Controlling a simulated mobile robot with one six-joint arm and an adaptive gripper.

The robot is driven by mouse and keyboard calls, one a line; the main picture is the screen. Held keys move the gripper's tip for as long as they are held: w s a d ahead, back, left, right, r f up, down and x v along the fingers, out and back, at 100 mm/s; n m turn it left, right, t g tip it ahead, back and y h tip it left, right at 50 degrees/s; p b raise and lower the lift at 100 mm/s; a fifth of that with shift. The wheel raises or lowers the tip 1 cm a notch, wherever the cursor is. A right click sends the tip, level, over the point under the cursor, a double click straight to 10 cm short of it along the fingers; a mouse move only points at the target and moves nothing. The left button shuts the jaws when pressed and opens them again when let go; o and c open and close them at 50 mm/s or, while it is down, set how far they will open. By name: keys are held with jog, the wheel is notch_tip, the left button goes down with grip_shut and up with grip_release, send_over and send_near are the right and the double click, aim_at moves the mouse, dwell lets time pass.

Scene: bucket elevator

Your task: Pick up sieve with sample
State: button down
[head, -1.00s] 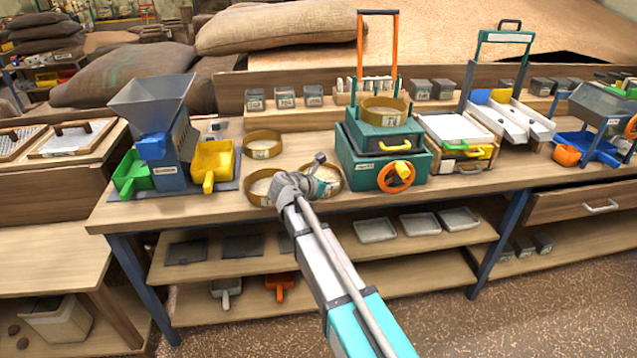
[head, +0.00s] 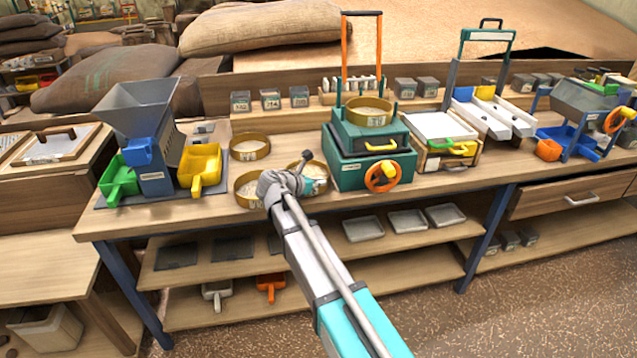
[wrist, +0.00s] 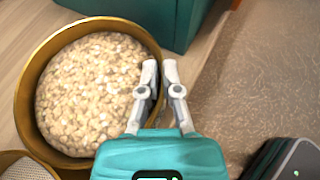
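The sieve with sample is a round brass ring filled with pale, coarse grains (wrist: 90,95), and it fills the left of the wrist view. In the head view the sieve (head: 316,170) is at the bench front, left of the green sieve shaker, partly hidden by my gripper. My gripper (wrist: 160,70) has its two fingers close together on either side of the sieve's right wall, one inside the rim and one outside. They look closed on the rim. In the head view my gripper (head: 290,180) is mostly hidden by its own wrist. I cannot tell whether the sieve is lifted.
Two more brass sieves stand to the left, one at the front (head: 243,199) and one behind (head: 250,148). The green shaker (head: 350,172) with an orange knob is close on the right. A blue hopper machine (head: 150,150) with trays stands farther left.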

jog(key=shift+r+p, duration=4)
jog(key=shift+r, duration=0.25)
